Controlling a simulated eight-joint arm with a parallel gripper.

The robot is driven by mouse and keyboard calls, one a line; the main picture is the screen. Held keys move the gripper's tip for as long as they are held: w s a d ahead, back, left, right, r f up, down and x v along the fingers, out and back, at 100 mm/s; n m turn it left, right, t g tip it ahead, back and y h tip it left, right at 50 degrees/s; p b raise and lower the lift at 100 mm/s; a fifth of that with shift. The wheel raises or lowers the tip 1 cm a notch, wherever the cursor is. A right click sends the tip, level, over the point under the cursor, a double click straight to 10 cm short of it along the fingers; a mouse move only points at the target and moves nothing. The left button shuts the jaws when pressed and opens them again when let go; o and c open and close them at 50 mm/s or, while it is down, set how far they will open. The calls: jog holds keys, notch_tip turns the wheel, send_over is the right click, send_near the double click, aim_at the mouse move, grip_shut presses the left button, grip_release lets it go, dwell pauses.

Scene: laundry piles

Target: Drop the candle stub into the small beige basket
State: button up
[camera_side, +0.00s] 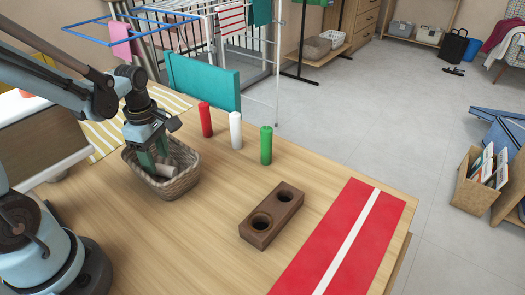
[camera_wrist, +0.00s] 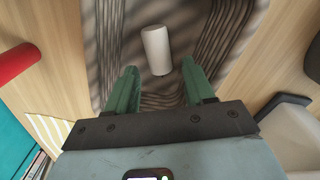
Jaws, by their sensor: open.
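The small beige basket (camera_side: 181,183) is woven and stands on the wooden table below my gripper; its inside wall fills the middle of the wrist view (camera_wrist: 215,50). The candle stub (camera_wrist: 157,50), a short whitish cylinder, lies in the basket, just beyond my fingertips. In the side view the stub (camera_side: 166,170) shows partly beside the green fingers. My gripper (camera_side: 155,160) points down into the basket with its fingers apart. In the wrist view the gripper (camera_wrist: 158,72) has nothing between its fingers, and the stub is clear of both.
Red (camera_side: 205,120), white (camera_side: 235,131) and green (camera_side: 266,146) candles stand right of the basket. A brown two-hole holder (camera_side: 272,215) and a red cloth with a white stripe (camera_side: 335,240) lie farther right. A teal panel (camera_side: 203,82) is behind. The table between basket and holder is clear.

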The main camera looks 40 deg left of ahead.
notch_tip(320, 180, up, 12)
jog(key=r, duration=0.1)
jog(key=m+t, duration=0.7)
jog(key=m, duration=1.5)
send_over(170, 175)
jog(key=d, duration=0.5)
jog(key=f, duration=0.3)
jog(key=shift+w+d, duration=0.1)
jog(key=shift+d, duration=0.1)
